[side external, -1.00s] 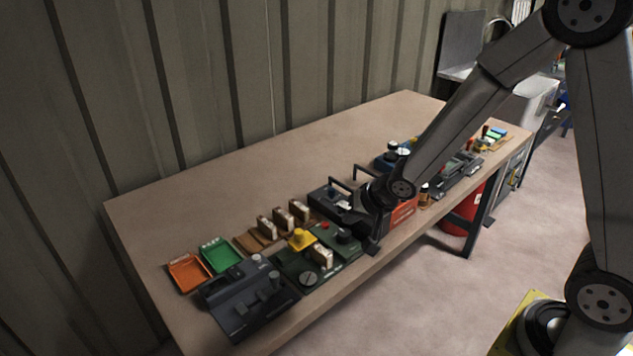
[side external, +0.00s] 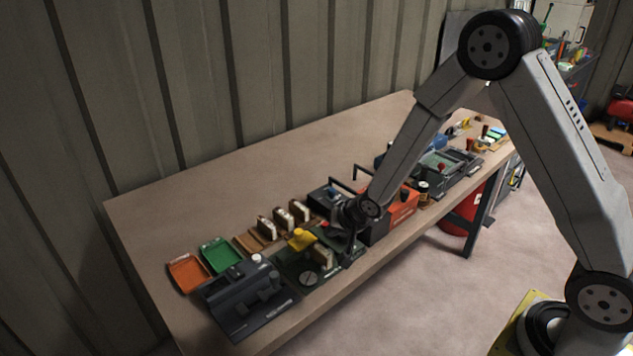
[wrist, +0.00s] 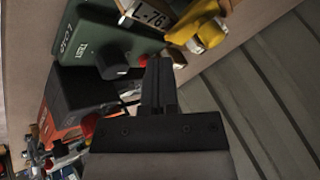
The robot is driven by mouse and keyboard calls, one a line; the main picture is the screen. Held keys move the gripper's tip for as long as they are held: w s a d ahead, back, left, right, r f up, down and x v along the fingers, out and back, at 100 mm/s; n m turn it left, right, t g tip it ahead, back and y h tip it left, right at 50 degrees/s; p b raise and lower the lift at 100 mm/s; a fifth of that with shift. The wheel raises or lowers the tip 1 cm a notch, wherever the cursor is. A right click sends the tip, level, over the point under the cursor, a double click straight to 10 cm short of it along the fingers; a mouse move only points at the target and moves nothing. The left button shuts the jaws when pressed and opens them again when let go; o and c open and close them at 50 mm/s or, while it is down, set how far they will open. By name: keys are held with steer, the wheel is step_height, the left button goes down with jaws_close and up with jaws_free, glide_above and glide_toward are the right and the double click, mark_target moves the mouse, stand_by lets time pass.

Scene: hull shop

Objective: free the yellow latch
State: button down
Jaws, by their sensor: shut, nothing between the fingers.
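The yellow latch (side external: 302,239) sits on top of a dark green box (side external: 291,266), beside a pale tagged block (side external: 322,256). In the wrist view the latch (wrist: 203,30) is at the upper right, next to the block (wrist: 158,12) marked "L-76". My gripper (wrist: 158,62) is shut and empty, with its fingers pointing toward the green box's edge. It is apart from the latch in the wrist view. In the side external view my gripper is a dark shape at the right part of the green box, and its fingertips are hard to make out.
A black knob (wrist: 113,58) and a red button (wrist: 143,60) are close to my fingers on the green unit. An orange unit (side external: 403,207) stands to the right, a dark grey fixture (side external: 240,308) to the left. The table's back half is clear.

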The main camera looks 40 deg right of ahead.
mark_target(294, 245)
steer(key=shift+w+a+f, duration=0.2)
steer(key=shift+w+f, duration=0.15)
steer(key=shift+w+a, duration=1.25)
steer(key=shift+a, duration=0.15)
steer(key=shift+a, duration=1.65)
steer(key=shift+s, duration=0.15)
steer(key=shift+s+d+r, duration=0.1)
steer(key=shift+s+d, duration=0.4)
steer(key=shift+d, duration=0.2)
steer(key=shift+s+d, duration=0.8)
steer(key=shift+d, duration=0.05)
steer(key=v, duration=1)
